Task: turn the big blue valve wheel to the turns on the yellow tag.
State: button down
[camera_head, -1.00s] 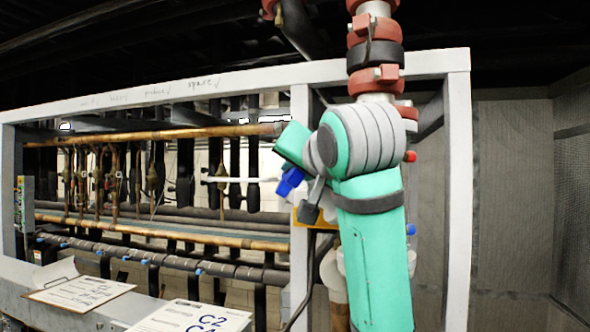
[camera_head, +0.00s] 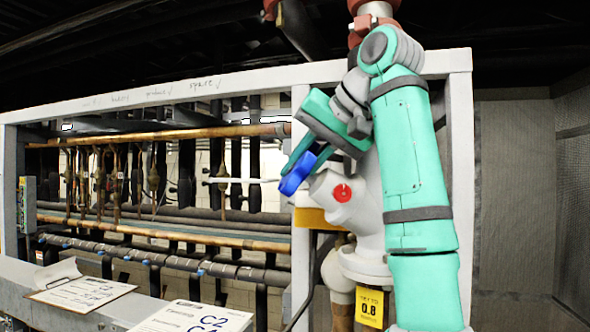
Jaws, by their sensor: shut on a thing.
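The blue valve wheel (camera_head: 297,173) shows at the left of a white valve body (camera_head: 362,208), seen nearly edge-on. My gripper (camera_head: 303,157) is at the wheel's upper edge and shut on it; the exact contact of the fingers is small and partly hidden. A yellow tag (camera_head: 369,307) hangs below the valve body and reads 0.8, with smaller print above and below that is hard to read. My green arm covers the right side of the valve and pipe.
A pale frame post (camera_head: 460,190) stands right of my arm. Copper pipes (camera_head: 160,135) and dark pipes run through the rack at left. A clipboard (camera_head: 80,290) and a C2 sheet (camera_head: 195,316) lie on the front ledge. A mesh wall is at far right.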

jog(key=shift+r, duration=0.1)
dwell(0.6)
jog(key=c, duration=1.9)
grip_release()
jog(key=shift+s+d+r, duration=0.25)
jog(key=shift+d+r, duration=0.1)
jog(key=shift+d, duration=0.1)
jog(key=shift+v, duration=3.15)
jog(key=shift+a, duration=0.1)
